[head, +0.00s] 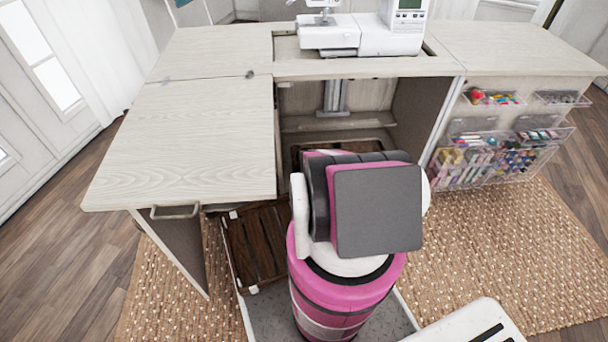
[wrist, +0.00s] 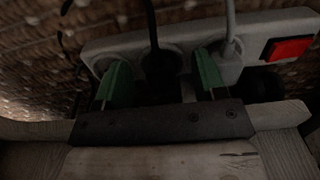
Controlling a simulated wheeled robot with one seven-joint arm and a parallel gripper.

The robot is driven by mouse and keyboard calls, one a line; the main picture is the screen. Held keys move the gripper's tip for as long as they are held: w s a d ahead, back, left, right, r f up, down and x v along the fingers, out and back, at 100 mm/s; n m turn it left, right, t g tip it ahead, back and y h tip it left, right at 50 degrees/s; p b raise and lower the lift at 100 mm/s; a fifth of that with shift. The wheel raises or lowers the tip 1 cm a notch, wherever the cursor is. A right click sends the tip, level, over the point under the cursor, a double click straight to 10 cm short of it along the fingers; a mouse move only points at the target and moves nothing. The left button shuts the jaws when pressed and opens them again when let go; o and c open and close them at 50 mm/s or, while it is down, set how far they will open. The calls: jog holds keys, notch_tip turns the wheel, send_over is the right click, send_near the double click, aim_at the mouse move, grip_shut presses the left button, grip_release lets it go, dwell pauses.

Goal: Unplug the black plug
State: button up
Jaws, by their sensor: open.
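A pale power strip (wrist: 135,42) runs across the upper part of the dim wrist view. The black plug (wrist: 152,62) sits in the strip near its middle, with its dark cord running up. My gripper (wrist: 162,62) is open, its two green fingertips apart, one to the left and one to the right of the black plug. I cannot tell whether either fingertip touches it. In the head view my arm hides the gripper, strip and plug.
A white plug and cord (wrist: 232,48) sit just right of the right fingertip. A red switch (wrist: 287,49) is at the strip's right end. The sewing cabinet (head: 180,140) surrounds my arm's reach, with a wooden crate (head: 255,240) beneath its left leaf.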

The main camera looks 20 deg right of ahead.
jog(key=shift+f, duration=0.25)
jog(key=shift+c, duration=0.4)
grip_shut()
jog(key=shift+r, duration=0.3)
jog(key=shift+r, duration=1.3)
